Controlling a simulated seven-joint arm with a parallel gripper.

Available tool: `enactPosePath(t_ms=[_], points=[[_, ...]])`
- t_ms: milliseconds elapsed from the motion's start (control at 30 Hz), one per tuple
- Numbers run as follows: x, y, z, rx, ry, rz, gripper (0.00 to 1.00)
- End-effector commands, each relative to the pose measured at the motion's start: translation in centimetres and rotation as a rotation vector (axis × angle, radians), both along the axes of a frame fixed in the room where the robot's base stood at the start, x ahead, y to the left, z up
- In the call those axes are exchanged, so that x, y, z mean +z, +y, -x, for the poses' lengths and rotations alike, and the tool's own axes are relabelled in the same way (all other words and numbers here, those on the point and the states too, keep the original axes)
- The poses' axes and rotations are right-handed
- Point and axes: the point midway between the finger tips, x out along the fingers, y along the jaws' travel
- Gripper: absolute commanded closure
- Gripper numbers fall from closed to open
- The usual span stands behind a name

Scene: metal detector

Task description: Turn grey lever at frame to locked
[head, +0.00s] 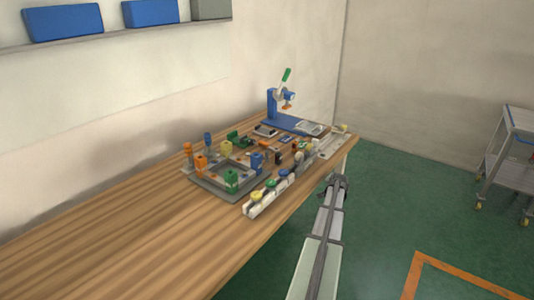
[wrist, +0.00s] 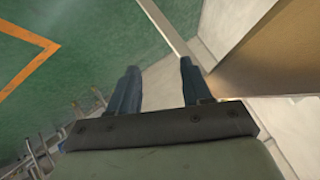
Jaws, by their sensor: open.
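The grey square frame (head: 212,189) lies on the wooden table in the head view, with orange, yellow, green and blue blocks around its rim. A grey lever cannot be made out there; the parts are too small. My gripper (head: 338,183) is off the table's right edge, to the right of the frame and well apart from it. In the wrist view my gripper (wrist: 158,68) shows two dark fingers spread apart with nothing between them. The frame is not in the wrist view.
A white rail (head: 249,210) with coloured knobs runs along the table's right edge, between frame and gripper. A blue press (head: 272,105) with a green handle stands at the back. The table's near left (head: 120,235) is bare. A cart (head: 500,160) stands far right.

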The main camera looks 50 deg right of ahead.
Motion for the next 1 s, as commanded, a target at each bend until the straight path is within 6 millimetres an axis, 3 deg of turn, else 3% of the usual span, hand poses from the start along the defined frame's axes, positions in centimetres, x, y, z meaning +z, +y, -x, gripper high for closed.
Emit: enactPosePath(t_ms=[33, 200, 500, 667, 800, 1000], points=[[2.7, -2.1, 0.1, -0.007, -0.009, 0.070, 0.51], [9.4, -6.0, 0.5, -0.021, -0.025, 0.242, 0.51], [17.2, -9.2, -0.3, -0.027, -0.044, 0.397, 0.51], [20.1, -9.9, -2.1, -0.018, -0.054, 0.420, 0.51], [21.8, -9.8, -4.9, -0.005, -0.060, 0.391, 0.51], [22.2, -8.3, -9.6, 0.010, -0.055, 0.278, 0.51]])
